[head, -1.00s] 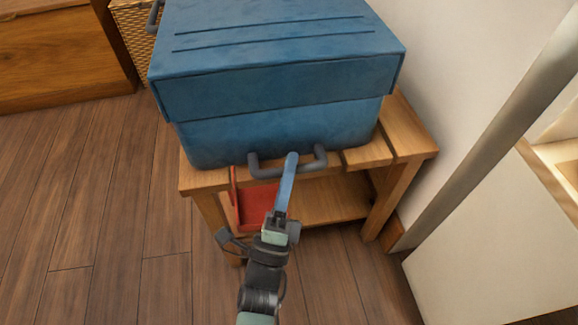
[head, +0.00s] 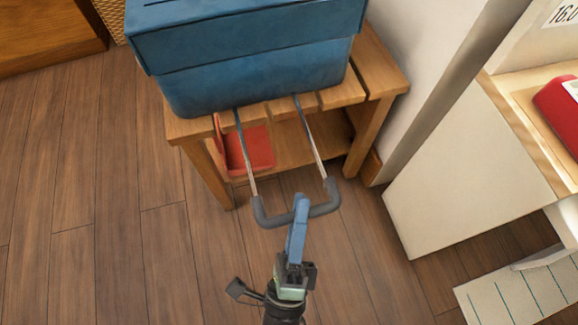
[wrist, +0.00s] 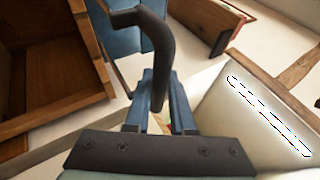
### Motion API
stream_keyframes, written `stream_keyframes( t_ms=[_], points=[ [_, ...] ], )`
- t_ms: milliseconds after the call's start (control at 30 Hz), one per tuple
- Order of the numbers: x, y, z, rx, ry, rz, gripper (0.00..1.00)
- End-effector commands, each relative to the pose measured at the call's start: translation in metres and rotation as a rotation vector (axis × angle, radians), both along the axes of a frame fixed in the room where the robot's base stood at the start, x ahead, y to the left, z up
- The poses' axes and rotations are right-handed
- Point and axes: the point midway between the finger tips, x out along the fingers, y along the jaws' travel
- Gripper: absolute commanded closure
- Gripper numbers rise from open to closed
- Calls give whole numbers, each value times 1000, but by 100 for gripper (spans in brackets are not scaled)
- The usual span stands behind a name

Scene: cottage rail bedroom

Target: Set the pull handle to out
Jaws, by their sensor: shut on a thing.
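The pull handle (head: 268,219) is a dark grey U-shaped bar on two thin metal rods (head: 313,143). In the head view the rods run out from under the front of the blue case (head: 250,75), so the handle stands well clear of it. My gripper (head: 300,208) has blue fingers shut on the middle of the handle bar. In the wrist view the grey handle (wrist: 157,50) comes down between the blue fingers and bends off at the top. The exact contact is partly hidden by the fingers.
The case sits on a slatted wooden bench (head: 375,75). A red object (head: 250,150) lies on the bench's lower shelf. A white cabinet (head: 460,180) stands at the right, with a striped mat (head: 510,295) near it. The wooden floor (head: 110,220) at the left is clear.

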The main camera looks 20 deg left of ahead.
Motion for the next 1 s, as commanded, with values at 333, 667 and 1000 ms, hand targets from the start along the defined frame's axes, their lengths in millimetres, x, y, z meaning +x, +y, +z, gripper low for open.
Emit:
stream_keyframes(
  t_ms=[333, 667, 1000],
  points=[
    [-23, -15, -1, 1, 1, 1, 100],
    [-23, -16, -1, 1, 0, -4, 71],
    [-24, -15, -2, 2, 2, -1, 65]
  ],
)
